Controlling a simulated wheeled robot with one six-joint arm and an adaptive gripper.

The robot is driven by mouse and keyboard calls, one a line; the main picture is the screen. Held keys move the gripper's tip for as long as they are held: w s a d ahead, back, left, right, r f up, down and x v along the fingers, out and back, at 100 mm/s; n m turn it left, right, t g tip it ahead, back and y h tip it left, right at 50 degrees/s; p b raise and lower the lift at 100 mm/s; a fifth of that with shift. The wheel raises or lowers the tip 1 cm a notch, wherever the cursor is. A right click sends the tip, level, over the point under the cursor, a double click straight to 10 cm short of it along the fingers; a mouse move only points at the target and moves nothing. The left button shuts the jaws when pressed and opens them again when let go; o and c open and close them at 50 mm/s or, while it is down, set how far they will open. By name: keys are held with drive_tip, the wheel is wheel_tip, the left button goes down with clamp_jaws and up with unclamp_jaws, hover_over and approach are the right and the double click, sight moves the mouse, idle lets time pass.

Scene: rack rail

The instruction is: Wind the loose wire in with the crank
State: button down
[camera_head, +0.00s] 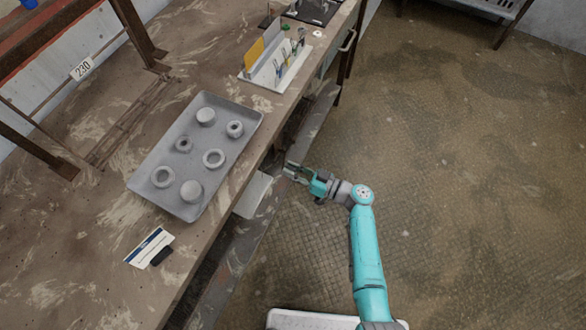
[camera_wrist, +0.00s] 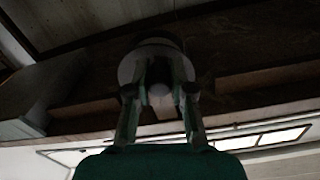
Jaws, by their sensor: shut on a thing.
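In the wrist view, a pale round body (camera_wrist: 158,65) with a small round knob (camera_wrist: 158,90) in front is between the fingers of my gripper (camera_wrist: 160,92). The fingers are closed in on the knob, which appears to be the crank's handle. The picture is dark and the rest of the crank is hidden behind the fingers. In the head view my gripper (camera_head: 292,170) is beside the front edge of the workbench, below its top. The crank cannot be made out there. I cannot clearly see the loose wire in either view.
The workbench (camera_head: 90,205) carries a grey tray (camera_head: 225,120) with several round parts, a white holder (camera_head: 270,76) with tools, a card (camera_head: 148,247) and a dark block (camera_head: 161,257). A metal rack (camera_head: 140,35) stands at the back left. The floor (camera_head: 460,190) to the right is clear.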

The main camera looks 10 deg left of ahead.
drive_tip(key=r+m, duration=0.3)
drive_tip(key=m, duration=0.6)
drive_tip(key=r+m, duration=0.4)
drive_tip(key=m, duration=0.6)
drive_tip(key=r+m, duration=0.3)
drive_tip(key=m, duration=0.6)
drive_tip(key=shift+w+d+r, duration=0.1)
drive_tip(key=shift+w+r, duration=0.2)
drive_tip(key=shift+r, duration=0.1)
drive_tip(key=shift+w+d+m, duration=0.15)
drive_tip(key=shift+w+m, duration=0.15)
drive_tip(key=shift+m, duration=0.5)
drive_tip(key=shift+w+d+m, duration=0.1)
drive_tip(key=shift+w+m, duration=0.2)
drive_tip(key=shift+m, duration=0.5)
drive_tip(key=c, duration=1)
unclamp_jaws()
